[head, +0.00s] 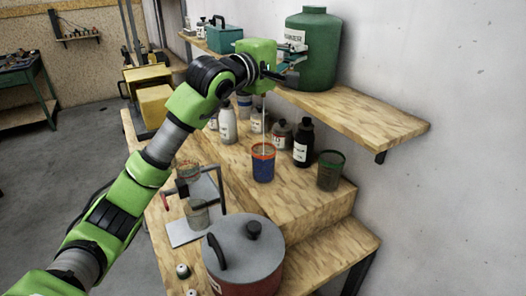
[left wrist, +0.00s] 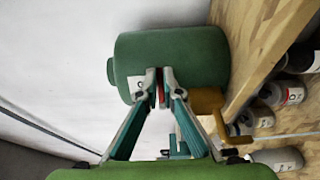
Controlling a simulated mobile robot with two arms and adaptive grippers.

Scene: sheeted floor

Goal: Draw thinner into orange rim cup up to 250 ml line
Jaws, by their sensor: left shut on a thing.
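The green thinner drum (head: 312,48) stands on the wall shelf and fills much of the left wrist view (left wrist: 170,62). A brass tap (left wrist: 207,101) sticks out from it. My left gripper (head: 284,70) is at the drum's front; in the left wrist view its fingertips (left wrist: 160,85) are closed on a small red tap lever (left wrist: 161,95). The orange rim cup (head: 263,168), blue-bodied, stands upright on the bench riser below the tap. A thin pale stream (head: 264,125) runs down into it. Its level and the 250 ml line cannot be read. My right gripper is out of view.
A green-rimmed cup (head: 330,172) stands right of the orange one. A dark bottle (head: 303,143) and several other bottles stand behind. A large lidded pot (head: 243,255) is in front, beside a stand with a grey cup (head: 197,214). A teal box (head: 224,38) sits on the shelf.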

